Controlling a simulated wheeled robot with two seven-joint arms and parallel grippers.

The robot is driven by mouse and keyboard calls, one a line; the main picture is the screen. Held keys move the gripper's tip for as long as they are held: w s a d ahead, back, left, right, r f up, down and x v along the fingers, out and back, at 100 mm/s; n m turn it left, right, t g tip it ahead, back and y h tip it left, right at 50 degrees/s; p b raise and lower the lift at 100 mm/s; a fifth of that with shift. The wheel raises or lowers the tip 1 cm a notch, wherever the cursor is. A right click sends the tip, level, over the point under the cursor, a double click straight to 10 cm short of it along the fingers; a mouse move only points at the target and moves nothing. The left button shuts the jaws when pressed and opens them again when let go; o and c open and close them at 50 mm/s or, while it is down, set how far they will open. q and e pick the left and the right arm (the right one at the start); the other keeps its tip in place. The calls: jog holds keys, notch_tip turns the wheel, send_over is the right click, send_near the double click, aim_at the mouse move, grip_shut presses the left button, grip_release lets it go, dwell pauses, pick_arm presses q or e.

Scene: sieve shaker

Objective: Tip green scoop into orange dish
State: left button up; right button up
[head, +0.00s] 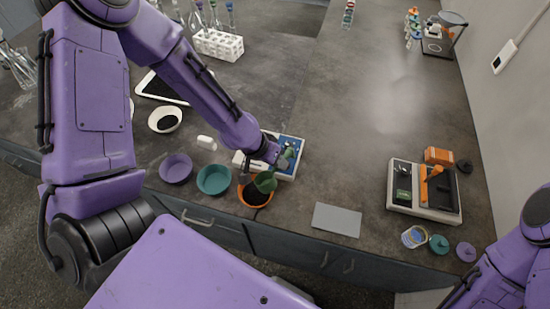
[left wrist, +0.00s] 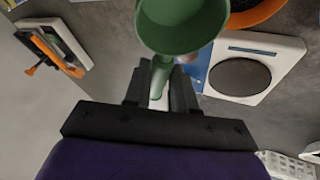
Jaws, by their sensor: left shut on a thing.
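The green scoop (head: 265,183) is held in my left gripper (head: 279,164), which is shut on its handle. In the left wrist view the scoop's cup (left wrist: 180,28) is beyond the fingertips of my left gripper (left wrist: 158,88), and its visible inside looks plain green. In the head view the cup overlaps the far part of the orange dish (head: 243,199), and looks tilted over it. Dark material lies in the dish. In the left wrist view part of the dish's orange rim (left wrist: 270,12) shows beside the cup. My right gripper is not in view.
A teal bowl (head: 213,180) and a purple bowl (head: 176,168) stand left of the dish. A white and blue scale (head: 290,158) is just behind my gripper. A grey plate (head: 337,219) lies to the right. The middle of the bench is clear.

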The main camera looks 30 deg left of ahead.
pick_arm(q)
jog(key=shift+d+r+y, duration=0.1)
jog(key=shift+y, duration=0.5)
jog(key=shift+m+y, duration=0.3)
jog(key=shift+y, duration=0.4)
jog(key=shift+d+r+y, duration=0.15)
jog(key=shift+y, duration=0.45)
jog(key=shift+d+r+y, duration=0.1)
jog(key=shift+r+y, duration=0.05)
jog(key=shift+y, duration=0.45)
jog(key=shift+a, duration=0.15)
